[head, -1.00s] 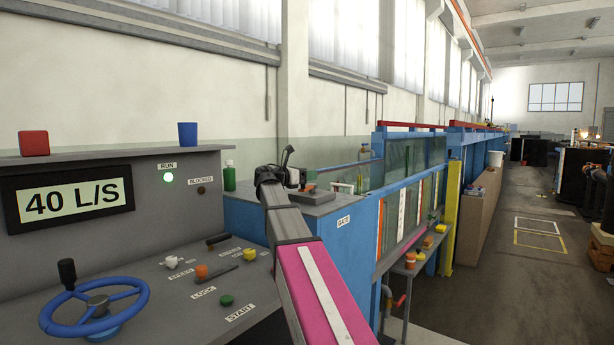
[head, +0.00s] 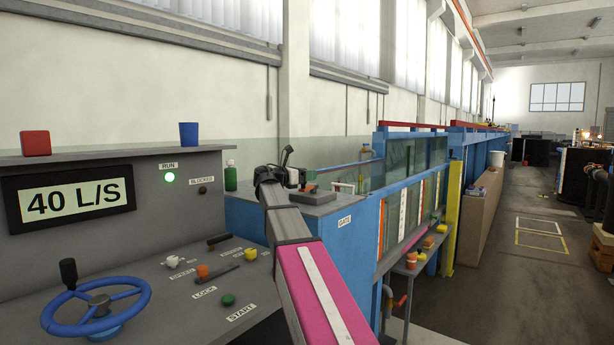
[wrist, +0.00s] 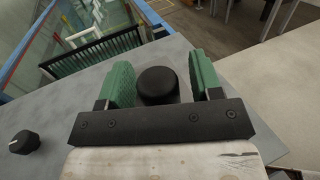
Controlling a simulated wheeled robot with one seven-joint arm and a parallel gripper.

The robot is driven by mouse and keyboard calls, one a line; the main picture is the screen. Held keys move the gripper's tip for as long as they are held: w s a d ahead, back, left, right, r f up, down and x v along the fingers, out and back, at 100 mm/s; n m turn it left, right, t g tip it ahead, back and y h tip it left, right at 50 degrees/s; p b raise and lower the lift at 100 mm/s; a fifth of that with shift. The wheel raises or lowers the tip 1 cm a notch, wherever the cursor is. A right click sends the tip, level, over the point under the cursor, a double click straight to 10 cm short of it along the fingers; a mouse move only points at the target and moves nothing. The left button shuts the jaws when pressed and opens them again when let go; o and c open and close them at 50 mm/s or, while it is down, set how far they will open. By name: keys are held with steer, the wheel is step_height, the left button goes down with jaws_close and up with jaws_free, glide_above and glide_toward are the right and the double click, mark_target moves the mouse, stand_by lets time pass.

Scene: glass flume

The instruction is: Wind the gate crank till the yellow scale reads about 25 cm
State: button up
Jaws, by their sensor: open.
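In the wrist view my gripper (wrist: 163,78) is open, with one green-padded finger on each side of an upright black knob (wrist: 158,88). The knob looks like the handle of the gate crank. A gap shows between it and the right pad; on the left I cannot tell whether it touches. In the head view my arm reaches to the grey-topped blue gate stand (head: 343,240), labelled GATE, and hides most of the crank. A yellow upright strip (head: 453,215) stands by the flume; I cannot tell if it is the scale, and no reading is legible.
A small black dial (wrist: 24,142) lies left of the gripper on the grey top. The control desk with a blue handwheel (head: 95,308) and a 40 L/S display (head: 68,197) is at the left. The green RUN lamp (head: 169,178) is lit.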

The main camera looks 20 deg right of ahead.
steer(key=v, duration=1)
steer(key=shift+a, duration=0.25)
steer(key=shift+s, duration=0.1)
